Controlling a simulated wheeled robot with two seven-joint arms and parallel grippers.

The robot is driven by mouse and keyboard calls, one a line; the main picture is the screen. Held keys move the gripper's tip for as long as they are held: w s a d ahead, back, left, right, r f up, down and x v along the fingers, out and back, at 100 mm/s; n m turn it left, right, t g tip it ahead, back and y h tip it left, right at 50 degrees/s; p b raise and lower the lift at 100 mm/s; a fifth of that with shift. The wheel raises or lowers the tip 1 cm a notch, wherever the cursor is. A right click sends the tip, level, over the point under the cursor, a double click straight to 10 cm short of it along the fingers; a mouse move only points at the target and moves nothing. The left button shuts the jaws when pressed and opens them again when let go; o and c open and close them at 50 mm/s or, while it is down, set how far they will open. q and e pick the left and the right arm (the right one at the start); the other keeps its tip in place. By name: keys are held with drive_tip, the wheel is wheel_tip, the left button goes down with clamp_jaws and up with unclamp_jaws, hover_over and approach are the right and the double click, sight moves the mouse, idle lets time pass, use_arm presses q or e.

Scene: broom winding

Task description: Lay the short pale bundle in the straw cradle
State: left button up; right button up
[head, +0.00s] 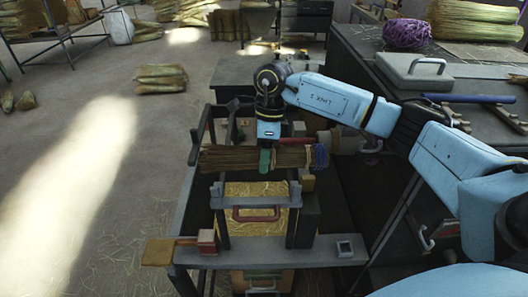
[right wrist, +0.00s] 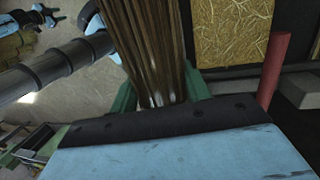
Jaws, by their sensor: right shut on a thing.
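My right gripper (head: 266,160) reaches down from above, its green fingers shut around the middle of a brownish straw bundle (head: 228,159). The bundle is level and runs left to right, with a blue-purple binding at its right end. In the right wrist view the bundle (right wrist: 150,45) passes between the green fingers. What looks like the straw cradle, a dark frame with two uprights (head: 220,198), stands just in front of and below the bundle. I cannot tell whether they touch. A blue and green part at the wrist view's upper left may be my left gripper (right wrist: 38,15).
A straw-filled panel (head: 255,193) and a red handle sit between the uprights. A red block (head: 207,240) stands on the front rail. The dark bench (head: 470,95) at right holds a lidded grey box and a purple ball of twine (head: 407,34).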

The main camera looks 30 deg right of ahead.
drive_tip(key=d+b+x, duration=0.1)
drive_tip(key=b+x, duration=0.3)
drive_tip(key=x, duration=0.2)
drive_tip(key=shift+w+f, duration=0.25)
drive_tip(key=shift+f, duration=0.15)
drive_tip(key=o, duration=1.1)
drive_tip(key=v, duration=1.3)
drive_tip(key=shift+r+b, duration=0.25)
drive_tip(key=shift+b, duration=0.05)
